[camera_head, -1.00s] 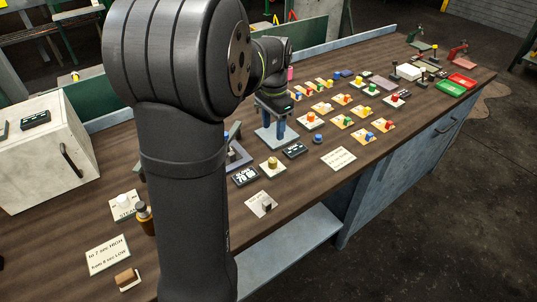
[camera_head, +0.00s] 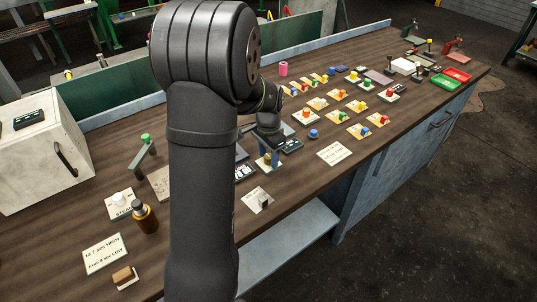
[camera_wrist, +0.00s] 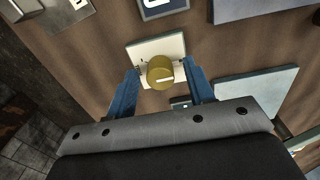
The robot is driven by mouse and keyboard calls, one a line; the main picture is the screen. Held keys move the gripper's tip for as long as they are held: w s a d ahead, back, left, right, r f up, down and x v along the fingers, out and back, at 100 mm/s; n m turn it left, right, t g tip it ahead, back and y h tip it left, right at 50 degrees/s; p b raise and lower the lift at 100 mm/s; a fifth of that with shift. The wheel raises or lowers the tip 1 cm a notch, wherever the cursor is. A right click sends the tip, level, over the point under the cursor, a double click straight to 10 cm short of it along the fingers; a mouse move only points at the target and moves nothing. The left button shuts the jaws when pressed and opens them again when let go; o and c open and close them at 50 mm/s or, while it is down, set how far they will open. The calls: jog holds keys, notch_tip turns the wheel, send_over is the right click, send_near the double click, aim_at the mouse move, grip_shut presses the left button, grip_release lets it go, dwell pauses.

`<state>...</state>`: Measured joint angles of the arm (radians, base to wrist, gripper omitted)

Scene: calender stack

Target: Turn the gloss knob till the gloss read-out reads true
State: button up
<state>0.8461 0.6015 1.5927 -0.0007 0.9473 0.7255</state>
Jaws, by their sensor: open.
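A brass-yellow round knob (camera_wrist: 159,68) with a pale pointer line sits on a cream plate (camera_wrist: 142,52) in the wrist view. My gripper (camera_wrist: 160,74) is open, with one blue finger on each side of the knob; clear contact cannot be made out. In the head view my gripper (camera_head: 268,161) stands over the knob, largely covering it.
Several coloured knobs on plates stand farther back. A brown bottle (camera_head: 144,217) stands at the left.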

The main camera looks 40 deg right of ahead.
jog(key=c, duration=1)
jog(key=shift+n, duration=0.3)
jog(key=n, duration=0.4)
jog(key=shift+n, duration=0.3)
jog(key=n, duration=0.4)
jog(key=shift+n, duration=0.3)
jog(key=n, duration=0.5)
jog(key=shift+n, duration=2.5)
jog(key=shift+r, duration=0.1)
